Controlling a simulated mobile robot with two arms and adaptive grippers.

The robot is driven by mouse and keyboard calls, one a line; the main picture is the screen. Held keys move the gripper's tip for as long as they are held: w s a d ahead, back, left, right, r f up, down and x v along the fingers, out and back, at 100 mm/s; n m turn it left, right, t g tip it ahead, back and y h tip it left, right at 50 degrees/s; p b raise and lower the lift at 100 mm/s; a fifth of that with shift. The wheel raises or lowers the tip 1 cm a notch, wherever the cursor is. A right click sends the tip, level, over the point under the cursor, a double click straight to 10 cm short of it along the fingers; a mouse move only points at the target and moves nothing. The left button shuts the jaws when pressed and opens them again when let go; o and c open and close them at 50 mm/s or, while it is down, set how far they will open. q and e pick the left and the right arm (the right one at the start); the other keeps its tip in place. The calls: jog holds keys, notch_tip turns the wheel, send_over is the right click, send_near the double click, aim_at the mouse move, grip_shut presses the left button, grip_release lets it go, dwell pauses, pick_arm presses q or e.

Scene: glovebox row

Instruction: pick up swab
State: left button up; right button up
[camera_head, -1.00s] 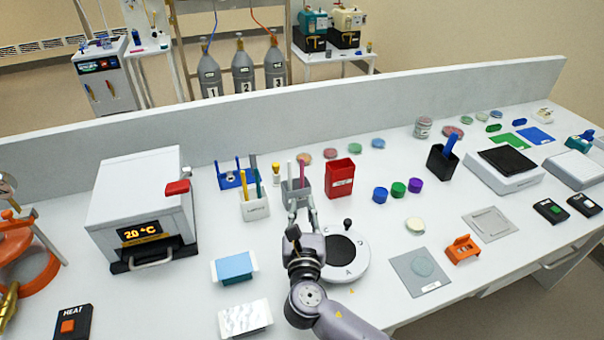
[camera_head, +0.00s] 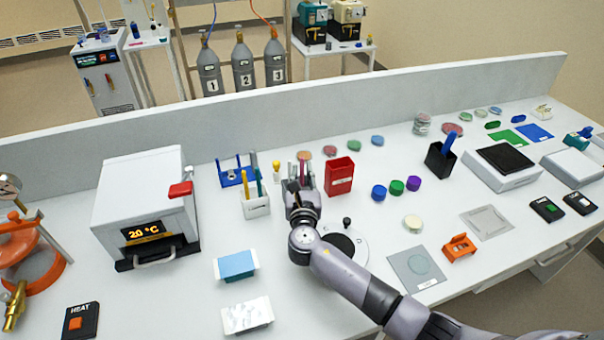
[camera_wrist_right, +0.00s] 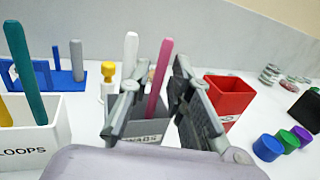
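The grey swab holder (camera_wrist_right: 150,128) stands between and beyond my right fingers in the right wrist view, its label partly hidden. A pink swab (camera_wrist_right: 159,78) stands upright in it, slightly tilted, in the gap between the fingers. A white swab (camera_wrist_right: 130,52) rises behind the left finger. My right gripper (camera_wrist_right: 158,100) is open, and no contact with a swab shows. In the head view, my right gripper (camera_head: 302,192) covers most of the holder, and the pink swab's top (camera_head: 302,166) shows above it. My left gripper is not in view.
The white loops holder (camera_head: 256,207) stands close on the left, with a teal stick in it. The red container (camera_head: 339,177) stands close on the right. A round white device (camera_head: 346,246) sits beside my right arm. A blue rack (camera_head: 232,176) is farther left.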

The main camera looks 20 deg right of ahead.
jog(key=shift+c, duration=0.2)
grip_shut()
jog(key=shift+r, duration=0.1)
notch_tip(320, 180, up, 20)
dwell(0.5)
